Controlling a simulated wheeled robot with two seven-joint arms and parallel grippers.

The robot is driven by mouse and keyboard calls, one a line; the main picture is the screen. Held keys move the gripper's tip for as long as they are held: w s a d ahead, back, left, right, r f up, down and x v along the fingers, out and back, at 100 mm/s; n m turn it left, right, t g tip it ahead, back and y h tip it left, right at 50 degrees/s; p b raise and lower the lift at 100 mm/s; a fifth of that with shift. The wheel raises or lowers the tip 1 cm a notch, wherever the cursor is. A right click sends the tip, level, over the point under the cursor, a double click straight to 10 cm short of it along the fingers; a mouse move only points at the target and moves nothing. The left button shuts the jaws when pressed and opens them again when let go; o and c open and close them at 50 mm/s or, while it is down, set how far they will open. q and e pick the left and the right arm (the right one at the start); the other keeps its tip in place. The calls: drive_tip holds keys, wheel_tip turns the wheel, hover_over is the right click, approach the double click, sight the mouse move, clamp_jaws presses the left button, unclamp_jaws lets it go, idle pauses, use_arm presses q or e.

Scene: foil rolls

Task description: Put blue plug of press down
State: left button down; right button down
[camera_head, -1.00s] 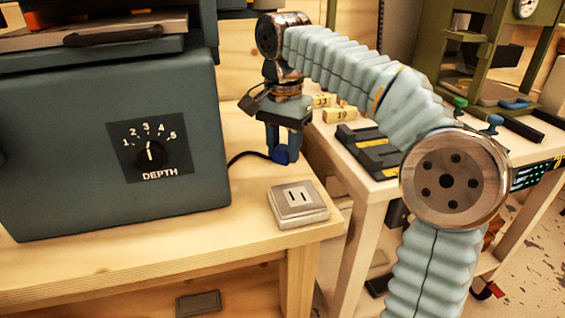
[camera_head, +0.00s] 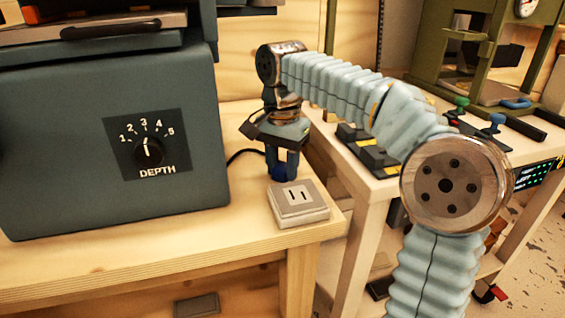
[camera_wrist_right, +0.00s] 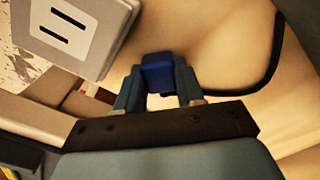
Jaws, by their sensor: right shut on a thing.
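The blue plug (camera_wrist_right: 158,74) is between the fingertips of my right gripper (camera_wrist_right: 157,84), which is shut on it. In the head view the right gripper (camera_head: 283,168) points down at the table, just behind the socket box, and the plug (camera_head: 277,171) shows small and dark, partly hidden by the fingers. I cannot tell whether the plug touches the tabletop. A black cord (camera_wrist_right: 277,62) runs from the plug side toward the grey press (camera_head: 60,150). My left gripper is not in view.
A pale socket box (camera_head: 298,206) with two slots sits near the table's (camera_head: 130,262) right front corner, close to the plug. The press has a depth dial (camera_head: 149,151). A second bench (camera_head: 385,190) with several items stands to the right.

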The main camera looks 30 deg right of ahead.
sight(282, 166)
drive_tip(key=c, duration=0.7)
unclamp_jaws()
wheel_tip(282, 166, up, 13)
drive_tip(key=p, duration=0.5)
